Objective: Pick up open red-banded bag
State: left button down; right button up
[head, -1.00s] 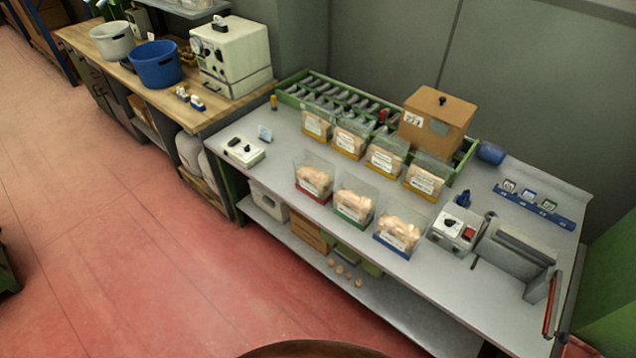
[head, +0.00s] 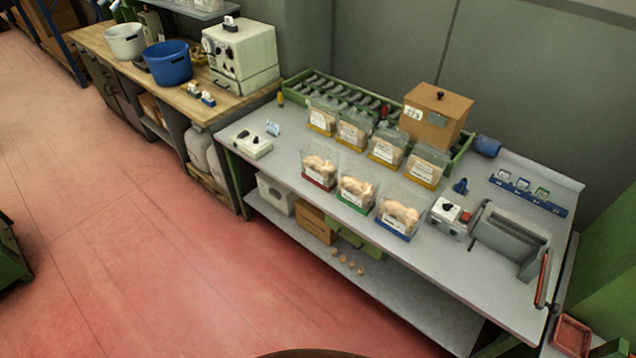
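The red-banded bag (head: 320,170) stands upright on the grey workbench (head: 455,268), at the left end of the front row. It is clear, with a red band at its base, a white label and pale cork stoppers inside. Its top looks open. A green-banded bag (head: 356,190) and a blue-banded bag (head: 397,216) stand to its right in the same row. Neither of my grippers shows in the head view.
Several yellow-banded bags (head: 383,151) stand behind, before a green roller tray (head: 293,90) and a brown box (head: 435,115). A white control box (head: 251,146) sits left, a sealing machine (head: 508,238) right. Loose corks (head: 345,260) lie on the lower shelf. The red floor (head: 150,250) at left is clear.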

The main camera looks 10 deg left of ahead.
aim_at(319, 164)
jog(key=u, duration=1.65)
jog(key=i, duration=1.4)
jog(key=z, duration=0.1)
